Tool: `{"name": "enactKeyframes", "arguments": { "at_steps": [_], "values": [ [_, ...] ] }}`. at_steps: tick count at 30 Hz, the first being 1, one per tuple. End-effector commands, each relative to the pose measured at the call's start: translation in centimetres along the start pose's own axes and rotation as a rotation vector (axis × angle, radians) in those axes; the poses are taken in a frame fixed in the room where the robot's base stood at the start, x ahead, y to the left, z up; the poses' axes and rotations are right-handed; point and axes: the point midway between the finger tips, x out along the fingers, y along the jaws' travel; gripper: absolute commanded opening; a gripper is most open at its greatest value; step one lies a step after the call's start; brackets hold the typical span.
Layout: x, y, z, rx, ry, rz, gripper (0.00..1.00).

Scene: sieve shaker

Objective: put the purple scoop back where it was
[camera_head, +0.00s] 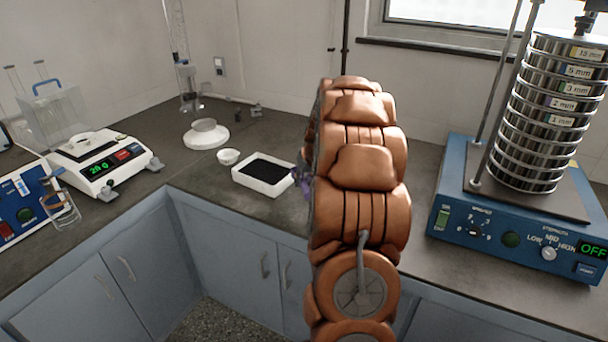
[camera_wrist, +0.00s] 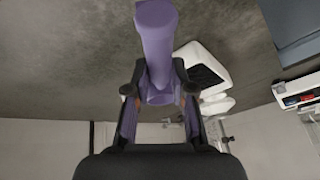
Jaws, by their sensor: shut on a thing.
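The purple scoop (camera_wrist: 156,40) is held between the two fingers of my gripper (camera_wrist: 160,95) in the wrist view. Its long purple body points away from the palm, over the grey counter. In the head view my orange arm hides most of the gripper, and only a small purple patch (camera_head: 304,184) shows at the arm's left edge. This patch is beside a white tray (camera_head: 262,190) with dark material in it. The tray also shows behind the right finger in the wrist view (camera_wrist: 222,58). I cannot tell whether the scoop touches the counter.
A small white bowl (camera_head: 228,157) stands left of the tray, with a round white dish (camera_head: 205,135) behind it. A balance (camera_head: 100,160) is at the left. The blue sieve shaker (camera_head: 510,215) with its sieve stack (camera_head: 548,110) stands at the right.

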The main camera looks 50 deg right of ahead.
Motion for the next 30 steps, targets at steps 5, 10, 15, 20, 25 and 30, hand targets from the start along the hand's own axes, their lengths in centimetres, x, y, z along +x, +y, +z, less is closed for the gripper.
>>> {"name": "enactKeyframes", "arguments": {
  "at_steps": [5,10,15,20,25,30],
  "values": [
    [1.4,0.2,0.6,-0.001,0.002,0.002,0.00],
    [2.6,0.4,1.1,0.000,0.002,0.001,0.00],
    [4.0,0.6,1.7,0.000,0.002,0.000,0.00],
    [5.1,0.8,2.2,0.000,0.003,0.001,0.00],
    [6.2,0.9,2.7,0.000,0.004,0.001,0.00],
    [6.9,1.0,3.0,-0.001,0.004,0.002,0.00]
  ]
}}
